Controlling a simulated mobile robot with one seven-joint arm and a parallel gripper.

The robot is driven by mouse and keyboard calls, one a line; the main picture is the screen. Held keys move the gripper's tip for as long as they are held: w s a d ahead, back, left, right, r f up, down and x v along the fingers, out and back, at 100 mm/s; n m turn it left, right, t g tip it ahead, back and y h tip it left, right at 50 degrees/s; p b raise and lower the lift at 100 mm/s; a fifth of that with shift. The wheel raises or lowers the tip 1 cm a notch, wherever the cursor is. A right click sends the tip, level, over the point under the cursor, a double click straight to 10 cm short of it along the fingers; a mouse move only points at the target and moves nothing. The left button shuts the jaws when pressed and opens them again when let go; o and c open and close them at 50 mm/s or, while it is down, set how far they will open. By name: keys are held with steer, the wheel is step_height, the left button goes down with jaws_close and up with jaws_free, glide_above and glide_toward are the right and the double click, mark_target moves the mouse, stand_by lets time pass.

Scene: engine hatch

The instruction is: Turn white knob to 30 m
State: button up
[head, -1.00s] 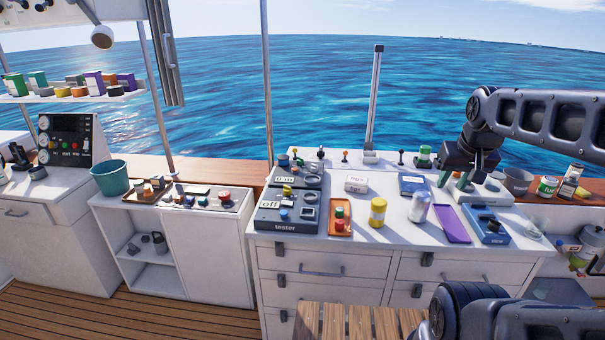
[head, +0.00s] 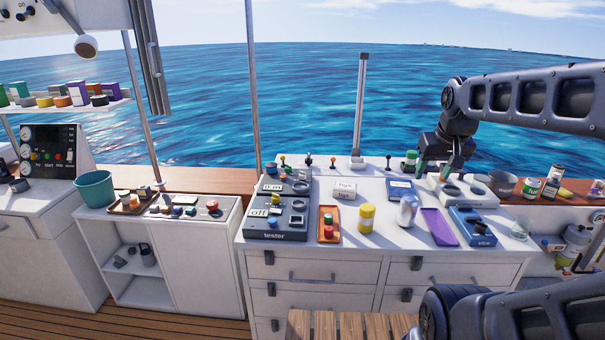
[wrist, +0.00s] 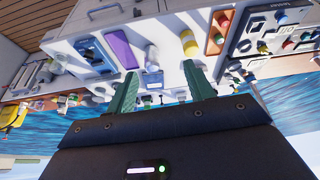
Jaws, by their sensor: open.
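No white knob can be made out for certain. The panel showing "0 m" (head: 271,188) is on the left of the white counter, behind the dark tester box (head: 274,236) with its "off" display. A yellow knob (head: 276,199) and a blue knob (head: 275,222) show there. The tester also shows upside down at the upper right of the wrist view (wrist: 282,18). My gripper (head: 433,168), with green fingers, is open and empty above the counter's back right, well right of the panel. Its fingers are spread in the wrist view (wrist: 159,72).
An orange tray (head: 328,236), a yellow can (head: 367,218), a silver can (head: 407,210) and a purple slab (head: 439,227) stand on the counter (head: 385,240). Small levers and a tall post (head: 360,105) line its back edge. A blue device (head: 471,228) sits at right.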

steer(key=w+a+r+n+g, duration=0.1)
steer(key=w+a+r, duration=0.15)
steer(key=w, duration=0.55)
steer(key=w+a+r+n, duration=0.1)
steer(key=w+a+r, duration=0.15)
steer(key=w, duration=0.65)
steer(key=n+g, duration=0.3)
steer(key=n, duration=0.3)
glide_above(302, 175)
step_height(302, 175, down, 23)
steer(key=f, duration=0.6)
steer(key=w+f, duration=0.1)
steer(key=f, duration=0.3)
steer(key=shift+d+f, duration=0.1)
steer(key=c, duration=1)
